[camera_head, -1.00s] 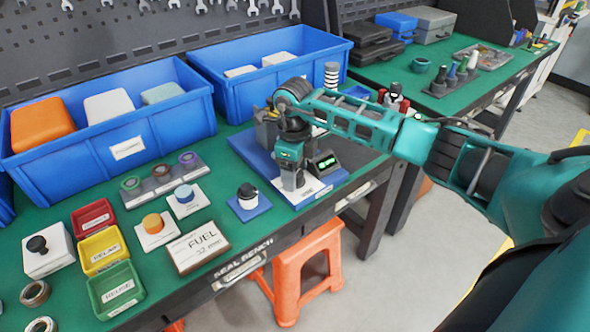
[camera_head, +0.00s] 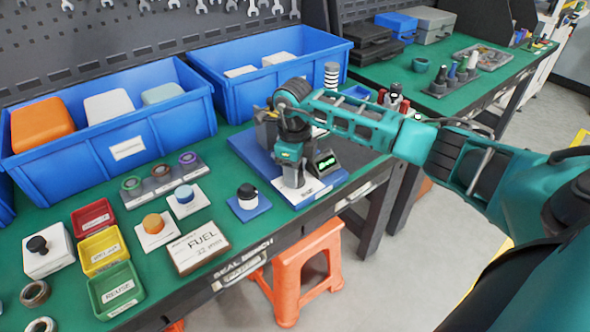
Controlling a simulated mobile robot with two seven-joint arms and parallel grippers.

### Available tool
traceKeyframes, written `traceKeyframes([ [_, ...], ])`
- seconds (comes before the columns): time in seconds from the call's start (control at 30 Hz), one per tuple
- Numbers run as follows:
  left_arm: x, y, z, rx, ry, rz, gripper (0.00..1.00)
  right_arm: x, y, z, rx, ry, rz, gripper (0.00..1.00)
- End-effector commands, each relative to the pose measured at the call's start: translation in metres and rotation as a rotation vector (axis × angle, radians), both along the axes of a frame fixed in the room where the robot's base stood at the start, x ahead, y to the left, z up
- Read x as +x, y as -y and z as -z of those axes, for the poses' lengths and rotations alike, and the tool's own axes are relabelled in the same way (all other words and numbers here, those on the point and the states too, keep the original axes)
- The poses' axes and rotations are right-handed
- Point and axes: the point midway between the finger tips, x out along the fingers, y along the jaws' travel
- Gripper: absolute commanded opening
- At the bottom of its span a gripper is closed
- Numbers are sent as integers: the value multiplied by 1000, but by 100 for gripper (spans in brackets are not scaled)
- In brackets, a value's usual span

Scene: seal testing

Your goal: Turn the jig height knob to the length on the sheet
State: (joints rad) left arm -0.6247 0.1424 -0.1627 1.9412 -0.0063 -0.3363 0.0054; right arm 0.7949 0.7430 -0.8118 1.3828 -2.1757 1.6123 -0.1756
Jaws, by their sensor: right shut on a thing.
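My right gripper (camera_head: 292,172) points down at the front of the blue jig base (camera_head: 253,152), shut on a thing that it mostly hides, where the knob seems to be. A small display with green digits (camera_head: 326,162) stands just right of the gripper; the digits are too small to read. The sheet (camera_head: 198,247) lies flat at the bench's front edge and reads "FUEL" with what looks like "32 mm" below. My left gripper is not in view.
Blue bins (camera_head: 112,148) line the back. Red, yellow and green trays (camera_head: 117,289) stand at the front left. A black-capped part on a blue pad (camera_head: 249,203) sits left of my gripper. An orange stool (camera_head: 309,272) stands below the bench.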

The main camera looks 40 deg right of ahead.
Motion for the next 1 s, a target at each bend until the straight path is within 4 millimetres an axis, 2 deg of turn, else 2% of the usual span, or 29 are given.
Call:
traceKeyframes([
  [0.37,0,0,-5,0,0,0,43,1,0,-1,-1,1,176,11],
  [1.0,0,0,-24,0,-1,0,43,1,1,-2,-1,0,776,11],
])
